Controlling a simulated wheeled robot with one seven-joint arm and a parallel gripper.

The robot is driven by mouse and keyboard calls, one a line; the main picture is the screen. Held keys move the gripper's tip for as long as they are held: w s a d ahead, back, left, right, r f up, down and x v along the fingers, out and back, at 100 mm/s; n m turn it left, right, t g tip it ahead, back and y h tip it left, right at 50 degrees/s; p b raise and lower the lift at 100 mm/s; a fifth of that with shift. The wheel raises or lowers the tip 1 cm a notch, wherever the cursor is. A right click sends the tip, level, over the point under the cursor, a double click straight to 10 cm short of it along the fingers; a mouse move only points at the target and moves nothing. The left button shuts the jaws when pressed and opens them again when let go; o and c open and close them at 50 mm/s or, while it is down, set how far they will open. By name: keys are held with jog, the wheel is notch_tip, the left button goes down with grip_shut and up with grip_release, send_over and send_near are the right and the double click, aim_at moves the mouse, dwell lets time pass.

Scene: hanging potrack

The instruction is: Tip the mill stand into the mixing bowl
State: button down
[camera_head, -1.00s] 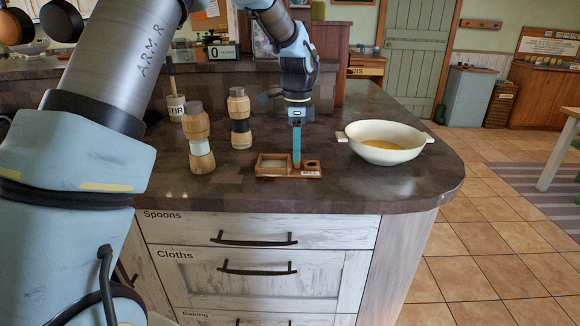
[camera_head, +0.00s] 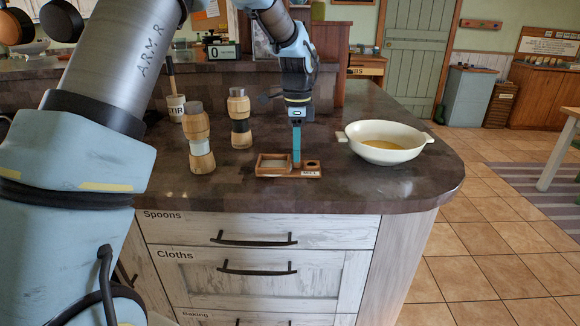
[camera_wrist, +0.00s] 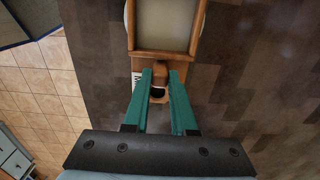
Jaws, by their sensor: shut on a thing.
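The mill stand (camera_head: 274,161) is a small wooden holder with a pale square tray and a round hole at its right end. It sits flat on the dark counter, and it also shows in the wrist view (camera_wrist: 133,22). My gripper (camera_head: 296,164) points straight down at it. In the wrist view its teal fingers (camera_wrist: 160,70) are shut on the stand's wooden middle part, between tray and hole. The mixing bowl (camera_head: 350,149) is cream-coloured with side handles and holds something yellow. It stands upright on the counter, right of the stand and apart from it.
Two wooden mills stand left of the stand, the nearer one (camera_head: 199,150) and the farther one (camera_head: 240,122). A pot marked STIR (camera_head: 176,107) is behind them. The counter (camera_head: 335,190) is clear between stand and bowl; its rounded edge lies at the right.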

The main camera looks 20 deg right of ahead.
jog(key=shift+r+p, duration=0.8)
jog(key=shift+r, duration=0.1)
jog(key=shift+r+p, duration=1.55)
jog(key=shift+r, duration=0.1)
